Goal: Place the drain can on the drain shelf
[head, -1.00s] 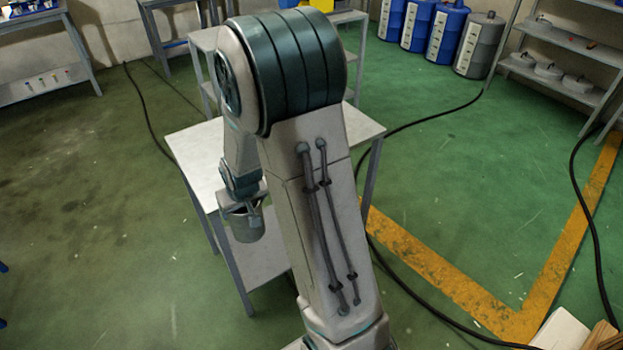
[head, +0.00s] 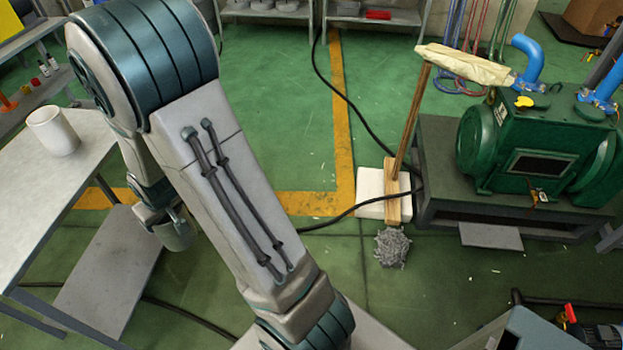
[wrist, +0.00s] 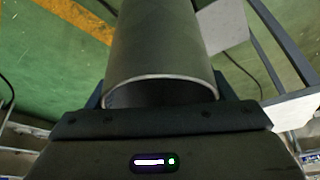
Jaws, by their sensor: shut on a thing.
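The drain can, a plain grey cylinder (head: 178,236), hangs in my gripper (head: 168,212) below the arm, in front of the table in the head view. In the wrist view the can (wrist: 165,45) fills the top centre, its open rim towards the camera. My gripper is shut on it, one dark finger on each side. The can is in the air over the green floor and appears roughly upright in the head view. I cannot tell for certain which surface is the drain shelf; a low dark stand (head: 440,150) carries a green pump at the right.
A table (head: 30,215) with a white cup (head: 55,131) and a lower shelf (head: 110,285) is at the left. A black cable crosses the floor. Open floor (head: 270,120) lies in the middle.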

